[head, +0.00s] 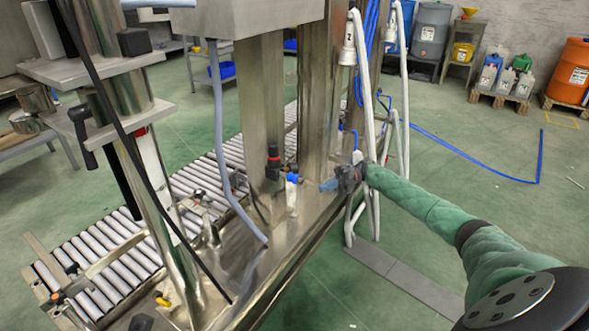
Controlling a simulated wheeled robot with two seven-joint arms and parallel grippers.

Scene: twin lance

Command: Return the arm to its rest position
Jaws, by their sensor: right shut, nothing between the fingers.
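My right arm, in a green quilted sleeve, reaches in from the lower right of the head view. My right gripper (330,185) is at its end, near the middle of the picture. Its bluish fingertips are shut and hold nothing. They appear in front of the steel machine base (300,222), beside the white tubular frame (368,150); whether they touch either is hard to tell. My left arm and gripper are not in view.
A steel machine with posts and hoses stands at centre and left. A roller conveyor (190,190) runs behind it. A blue hose (470,160) lies on the green floor. Drums and jugs (505,80) stand at the back right. The floor at right is mostly open.

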